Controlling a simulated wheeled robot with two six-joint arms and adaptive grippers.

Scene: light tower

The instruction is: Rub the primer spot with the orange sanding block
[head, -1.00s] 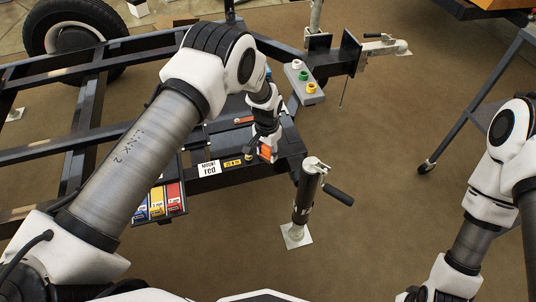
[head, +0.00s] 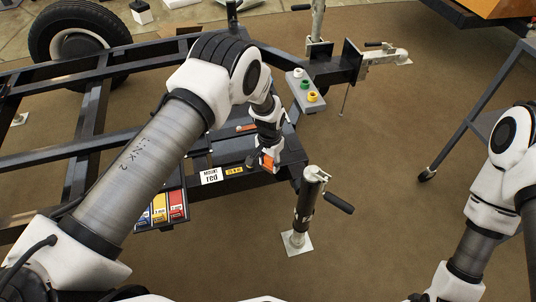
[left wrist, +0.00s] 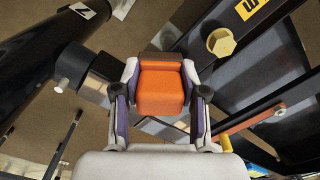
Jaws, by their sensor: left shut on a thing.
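My left gripper (head: 267,160) is shut on the orange sanding block (left wrist: 161,92), which fills the space between its two fingers in the left wrist view. In the head view the orange block (head: 268,163) shows at the fingertips, over the front right corner of the dark trailer frame (head: 290,157). A brown edge of the block shows beyond the orange part in the wrist view. I cannot tell whether the block touches the frame. I cannot make out the primer spot; the block or gripper may hide it. My right gripper is not visible.
A jack post (head: 308,205) with a black handle stands just right of the block. A "MOUNT red" label (head: 211,175) and coloured packets (head: 160,208) sit to the left. A grey box with coloured buttons (head: 306,86) is behind. A yellow bolt (left wrist: 221,42) is near the block.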

